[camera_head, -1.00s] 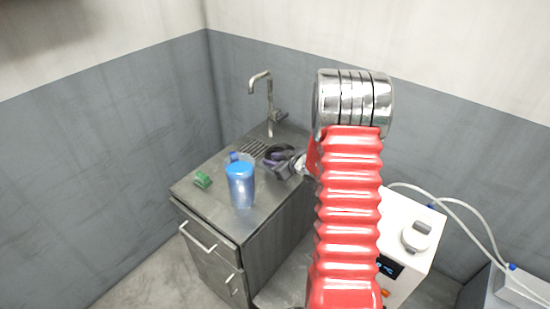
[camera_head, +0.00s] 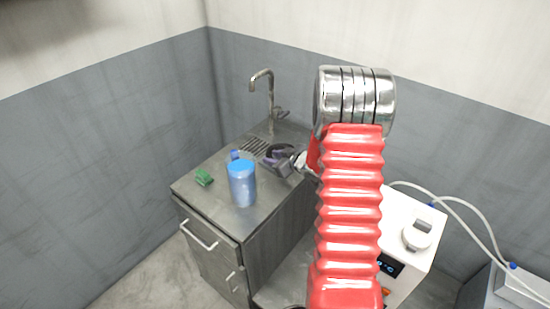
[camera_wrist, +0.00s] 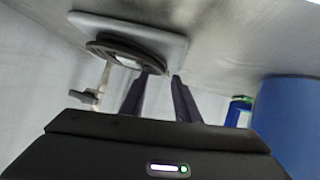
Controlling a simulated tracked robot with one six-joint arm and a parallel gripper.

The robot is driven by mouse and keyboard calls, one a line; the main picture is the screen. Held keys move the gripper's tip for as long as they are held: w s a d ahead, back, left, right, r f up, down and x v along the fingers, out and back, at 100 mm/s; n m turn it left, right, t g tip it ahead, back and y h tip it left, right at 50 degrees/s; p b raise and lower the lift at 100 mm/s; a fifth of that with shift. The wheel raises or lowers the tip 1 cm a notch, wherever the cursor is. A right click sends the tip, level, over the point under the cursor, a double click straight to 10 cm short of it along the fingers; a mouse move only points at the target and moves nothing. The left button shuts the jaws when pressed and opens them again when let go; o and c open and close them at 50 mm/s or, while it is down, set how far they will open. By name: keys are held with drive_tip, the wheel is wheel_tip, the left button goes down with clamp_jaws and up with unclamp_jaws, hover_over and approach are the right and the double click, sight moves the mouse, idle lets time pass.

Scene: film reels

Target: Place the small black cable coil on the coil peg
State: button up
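A dark ring (camera_head: 277,148), which looks like the black cable coil, lies at the back of the metal counter beside the drain grooves. In the wrist view the dark ring (camera_wrist: 110,50) lies against a grey rounded plate (camera_wrist: 165,40). My gripper (camera_head: 274,158) is just in front of the ring. In the wrist view its two dark fingers (camera_wrist: 161,76) stand apart, and the ring's right edge reaches the fingertips. I cannot tell whether they touch it. I cannot make out a coil peg. My red arm hides part of the counter's right side.
A blue cylindrical container (camera_head: 242,185) stands close in front of the gripper. A green sponge (camera_head: 204,177) lies at the left, with a small blue item (camera_head: 235,155) behind the container. A tap (camera_head: 270,95) rises at the back. A white device (camera_head: 412,235) stands right.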

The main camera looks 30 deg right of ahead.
drive_tip(key=v, duration=1.2)
drive_tip(key=shift+r, duration=0.3)
drive_tip(key=shift+d, duration=0.1)
